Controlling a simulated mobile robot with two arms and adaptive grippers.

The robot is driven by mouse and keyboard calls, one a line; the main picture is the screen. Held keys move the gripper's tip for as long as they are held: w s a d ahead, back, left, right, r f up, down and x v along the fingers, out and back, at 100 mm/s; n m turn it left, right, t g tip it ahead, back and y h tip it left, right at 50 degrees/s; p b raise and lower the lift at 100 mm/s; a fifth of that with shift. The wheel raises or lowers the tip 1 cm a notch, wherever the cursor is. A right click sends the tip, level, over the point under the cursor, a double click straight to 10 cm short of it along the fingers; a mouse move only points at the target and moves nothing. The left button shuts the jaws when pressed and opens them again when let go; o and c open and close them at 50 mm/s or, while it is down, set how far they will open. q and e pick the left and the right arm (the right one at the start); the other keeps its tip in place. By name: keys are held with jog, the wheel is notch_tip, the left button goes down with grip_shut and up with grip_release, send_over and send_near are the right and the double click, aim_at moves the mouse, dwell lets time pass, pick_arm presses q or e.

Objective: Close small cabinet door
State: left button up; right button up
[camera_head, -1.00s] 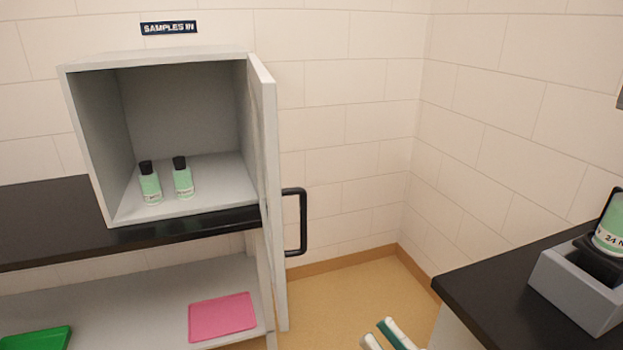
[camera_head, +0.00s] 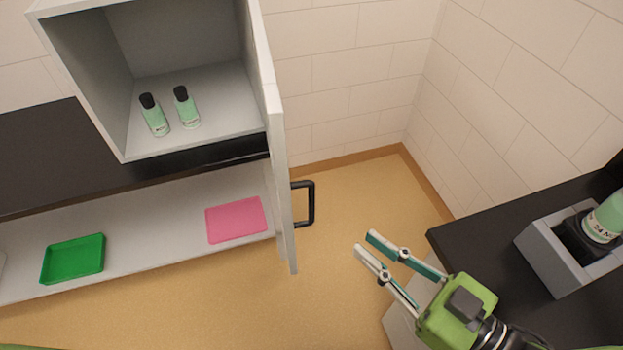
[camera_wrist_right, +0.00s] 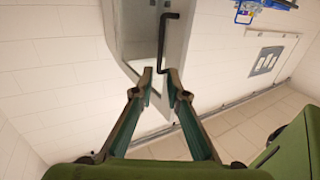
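The small grey cabinet (camera_head: 80,87) stands on the dark counter at the upper left of the head view, with its front open. Its door (camera_head: 279,150) is swung wide open, seen nearly edge-on at the cabinet's right side. A black bar handle (camera_head: 309,204) sits on the door's right face and also shows in the right wrist view (camera_wrist_right: 162,42). My right gripper (camera_head: 363,243) is open and empty, to the right of the handle and apart from it. In the wrist view its fingers (camera_wrist_right: 161,78) point toward the door. My left gripper is not in view.
Two green bottles (camera_head: 155,116) (camera_head: 187,107) stand inside the cabinet. A pink tray (camera_head: 236,221) and a green tray (camera_head: 73,259) lie on the lower shelf. A dark counter (camera_head: 480,235) with a grey holder (camera_head: 553,262) and bottle (camera_head: 604,218) is at the right. Floor between is clear.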

aim_at(311, 218)
jog(key=shift+p+x, duration=1.45)
jog(key=shift+x, duration=5.3)
grip_shut()
